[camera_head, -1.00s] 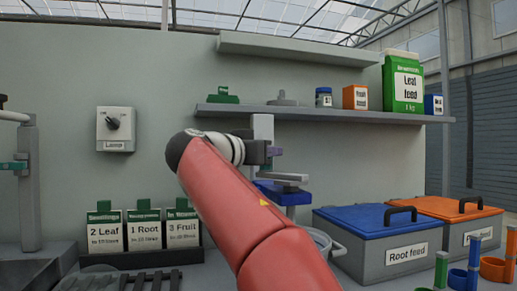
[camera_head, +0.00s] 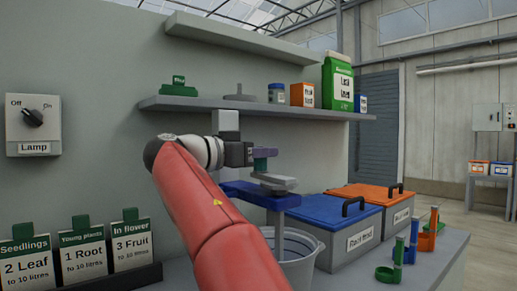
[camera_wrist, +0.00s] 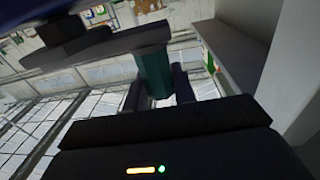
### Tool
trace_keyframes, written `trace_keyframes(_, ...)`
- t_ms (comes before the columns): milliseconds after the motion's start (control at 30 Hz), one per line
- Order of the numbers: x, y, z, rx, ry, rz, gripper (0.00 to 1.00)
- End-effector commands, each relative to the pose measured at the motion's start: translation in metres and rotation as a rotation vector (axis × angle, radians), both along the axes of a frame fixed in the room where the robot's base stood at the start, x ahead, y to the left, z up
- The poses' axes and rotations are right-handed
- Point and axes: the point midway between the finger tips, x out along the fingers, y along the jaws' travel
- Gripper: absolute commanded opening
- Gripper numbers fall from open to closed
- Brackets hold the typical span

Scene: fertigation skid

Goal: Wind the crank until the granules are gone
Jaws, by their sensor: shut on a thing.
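In the head view the crank's grey arm (camera_head: 274,181) sits above a blue housing (camera_head: 240,188) on a grey post. Its upright teal handle (camera_head: 264,153) is partly covered by my gripper (camera_head: 259,158). In the wrist view the teal handle (camera_wrist: 153,74) stands between the two dark fingers of my gripper (camera_wrist: 156,88), which is shut on it. A clear bucket (camera_head: 303,252) stands below, partly behind my red arm. No granules are visible; the inside of the housing is hidden.
Bins with blue (camera_head: 322,209) and orange (camera_head: 372,196) lids stand at right. A shelf (camera_head: 215,107) with containers runs above the crank. A lamp switch (camera_head: 33,122) and label cards (camera_head: 80,250) are at left. Small coloured scoops (camera_head: 392,262) stand near the right edge.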

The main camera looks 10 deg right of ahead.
Motion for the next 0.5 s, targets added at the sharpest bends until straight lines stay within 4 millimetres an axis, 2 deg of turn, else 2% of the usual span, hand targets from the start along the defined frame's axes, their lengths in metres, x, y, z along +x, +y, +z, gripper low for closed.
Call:
trace_keyframes(467, 0.0009, -0.0018, 0.0001, 0.0, 0.0, -0.012, 0.0)
trace_keyframes(500, 0.0009, -0.0018, 0.0001, 0.0, 0.0, -0.011, 0.28)
